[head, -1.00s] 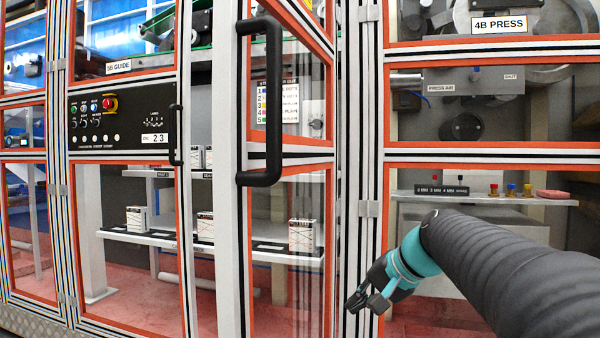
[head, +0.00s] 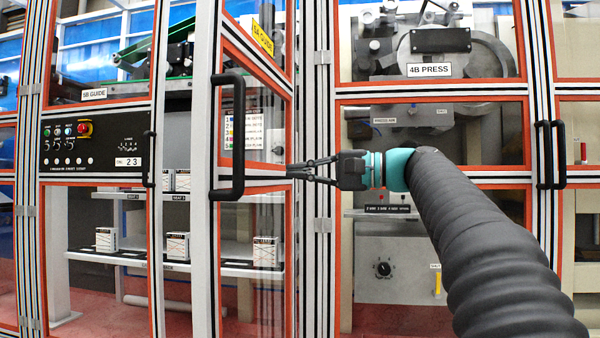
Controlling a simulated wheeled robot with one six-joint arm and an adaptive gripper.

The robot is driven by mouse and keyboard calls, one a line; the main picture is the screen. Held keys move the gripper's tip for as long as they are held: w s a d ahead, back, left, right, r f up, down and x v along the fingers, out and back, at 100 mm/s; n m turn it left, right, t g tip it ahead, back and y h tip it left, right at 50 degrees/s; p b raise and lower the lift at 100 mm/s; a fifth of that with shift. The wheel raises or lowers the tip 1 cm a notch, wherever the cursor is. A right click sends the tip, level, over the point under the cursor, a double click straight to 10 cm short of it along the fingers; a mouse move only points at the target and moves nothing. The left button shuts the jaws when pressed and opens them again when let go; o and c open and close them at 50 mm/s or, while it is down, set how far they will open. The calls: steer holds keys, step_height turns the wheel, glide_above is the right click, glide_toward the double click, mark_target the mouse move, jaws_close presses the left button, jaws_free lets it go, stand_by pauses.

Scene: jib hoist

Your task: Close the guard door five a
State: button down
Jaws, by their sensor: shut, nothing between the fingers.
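The guard door five A (head: 254,180) stands open, swung out towards me. The hinged side appears to be at right, by the striped post (head: 322,140). My gripper (head: 288,171) points left from the right, its slim fingers shut and empty. The fingertips are at the door's middle rail in the picture, right of the handle; I cannot tell whether they touch it.
The control panel (head: 97,146) with a red stop button is on the closed guard door at left. Shelves with small boxes (head: 265,251) show behind the glass. The press guard (head: 430,90) at right is closed, with black handles (head: 551,155) on its right edge.

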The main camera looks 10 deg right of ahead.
mark_target(248, 171)
steer(key=x, duration=1)
steer(key=shift+w+a+f, duration=0.1)
steer(key=shift+w+a, duration=0.05)
steer(key=shift+a, duration=0.15)
